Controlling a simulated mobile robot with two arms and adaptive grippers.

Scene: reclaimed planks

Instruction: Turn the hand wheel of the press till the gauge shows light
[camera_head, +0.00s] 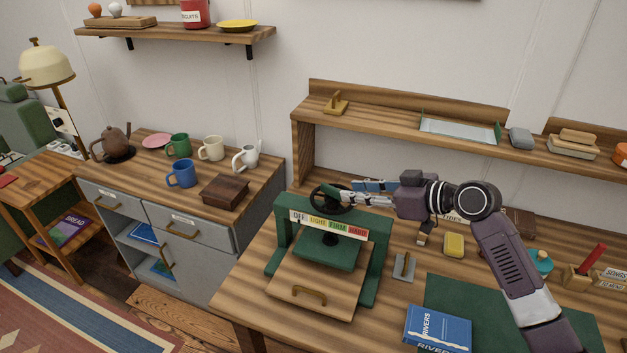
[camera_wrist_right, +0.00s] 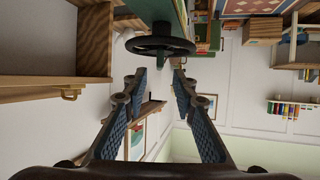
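The green press (camera_head: 283,235) stands on the wooden workbench, with a wooden board and brass handle at its base. Its black hand wheel (camera_head: 327,206) is on top; in the right wrist view the wheel (camera_wrist_right: 160,47) lies just beyond the fingertips. My right gripper (camera_head: 347,197) reaches in from the right at the wheel. In the wrist view its fingers (camera_wrist_right: 159,76) are apart with nothing between them. The gauge strip (camera_head: 328,225) on the front has white, yellow, green and red fields; I cannot make out a pointer. My left gripper is out of view.
A grey metal piece (camera_head: 404,267) lies right of the press, near a yellow block (camera_head: 453,245). A blue book (camera_head: 437,329) and green mat (camera_head: 480,305) lie in front. A raised shelf (camera_head: 400,126) runs behind. Mugs and a brown box (camera_head: 225,191) stand on the left cabinet.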

